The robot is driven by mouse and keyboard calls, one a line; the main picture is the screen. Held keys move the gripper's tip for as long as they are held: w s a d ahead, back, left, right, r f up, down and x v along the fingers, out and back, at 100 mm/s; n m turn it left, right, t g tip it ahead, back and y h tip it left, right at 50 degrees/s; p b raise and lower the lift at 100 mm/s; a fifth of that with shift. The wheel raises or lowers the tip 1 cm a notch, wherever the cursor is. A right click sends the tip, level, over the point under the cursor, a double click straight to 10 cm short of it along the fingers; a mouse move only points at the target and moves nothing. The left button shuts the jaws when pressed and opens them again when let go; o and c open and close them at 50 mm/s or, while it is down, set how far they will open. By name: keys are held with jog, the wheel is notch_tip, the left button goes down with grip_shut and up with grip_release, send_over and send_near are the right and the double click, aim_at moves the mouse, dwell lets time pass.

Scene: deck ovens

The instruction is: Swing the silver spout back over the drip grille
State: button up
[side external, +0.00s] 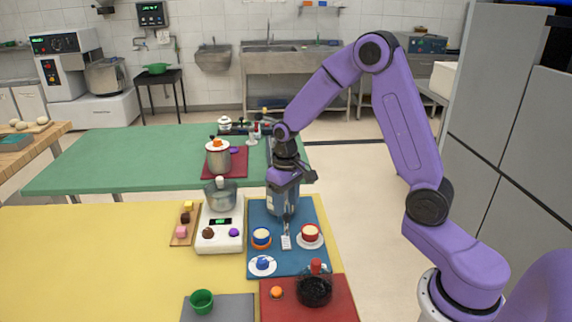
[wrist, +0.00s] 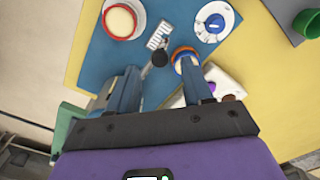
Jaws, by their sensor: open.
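The drip grille (side external: 286,242) is a small white slotted plate on the blue mat; it also shows in the wrist view (wrist: 160,36). A slim silver piece with a dark round tip, which looks like the spout (wrist: 158,59), lies between my fingers near the grille's near edge. Its exact angle is hard to tell. My gripper (wrist: 160,80) is open, its two blue-grey fingers apart, pointing down toward the mat. In the side view my gripper (side external: 284,212) hangs above the blue mat behind the grille and hides the spout's base. I cannot tell whether either finger touches the spout.
A white saucer (side external: 263,266) lies in front. A white scale (side external: 219,243) with a metal pot is left; a dark pot (side external: 314,290) stands nearer.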

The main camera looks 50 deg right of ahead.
notch_tip(320, 180, up, 14)
jog(key=shift+r, duration=0.15)
dwell(0.4)
jog(key=s+a+f+n, duration=0.2)
jog(key=s+a+n, duration=0.25)
jog(key=s, duration=0.45)
jog(key=s+a+f+n, duration=0.1)
jog(key=s+a+n, duration=0.35)
jog(key=s, duration=0.55)
jog(key=s+f+n, duration=0.2)
jog(key=s+n, duration=0.1)
jog(key=s, duration=0.6)
jog(key=shift+s+d+f+n, duration=0.25)
jog(key=shift+s+d+n, duration=0.05)
jog(key=shift+d, duration=0.1)
